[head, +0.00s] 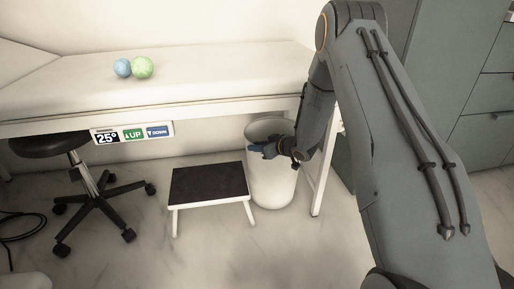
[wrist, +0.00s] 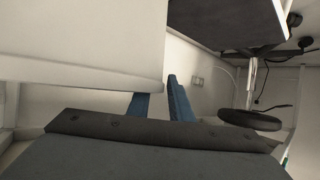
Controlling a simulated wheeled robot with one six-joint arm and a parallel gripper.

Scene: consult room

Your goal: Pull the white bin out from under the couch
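The white bin (head: 271,190) stands upright on the floor at the right end of the couch, its upper part beneath the couch's edge. My gripper (head: 256,148) is at the bin's upper part, with its blue fingers pointing left. In the upside-down wrist view, the bin (wrist: 80,40) fills the upper left. One finger of my gripper (wrist: 160,102) is partly hidden behind the bin's rim, and the other shows just past its side edge. A gap shows between the fingers. Whether they touch the wall is unclear. The white couch (head: 210,88) runs above.
A step stool (head: 209,184) with a dark top stands just left of the bin. A couch leg (head: 322,185) is close on its right. A wheeled stool (head: 88,185) is farther left. Grey cabinets (head: 480,110) stand at right. Floor in front of the bin is clear.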

